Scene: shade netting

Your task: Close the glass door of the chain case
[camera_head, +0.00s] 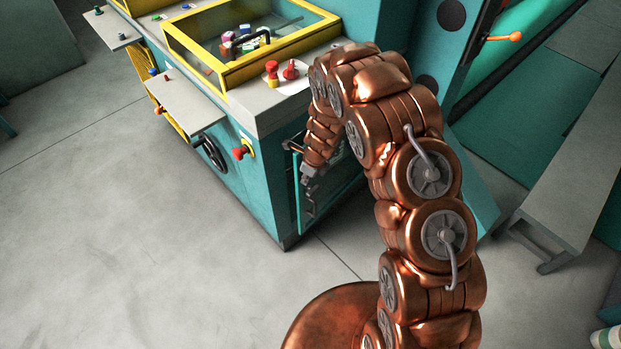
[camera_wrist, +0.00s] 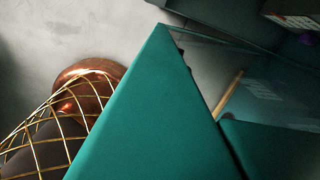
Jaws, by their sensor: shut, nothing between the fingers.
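The chain case (camera_head: 283,215) is in the lower side of the teal machine in the head view. Its teal-framed glass door (camera_head: 297,195) shows at the machine's near corner, partly hidden behind my copper arm. The door looks ajar, but its exact angle is hard to tell. My gripper (camera_head: 309,178) is shut and empty, pointing down close to the door's glass; I cannot tell whether it touches. In the wrist view a large teal surface (camera_wrist: 150,125) fills the middle, with a dark glassy pane (camera_wrist: 225,60) to its right. The fingertips are not clear there.
Above is a yellow-framed glass-topped box (camera_head: 225,73) with red knobs (camera_head: 290,70) beside it. A black handwheel (camera_head: 210,153) and a red-and-yellow knob (camera_head: 240,152) stick out left of the case. A grey bench (camera_head: 565,190) stands right. The floor at left is clear.

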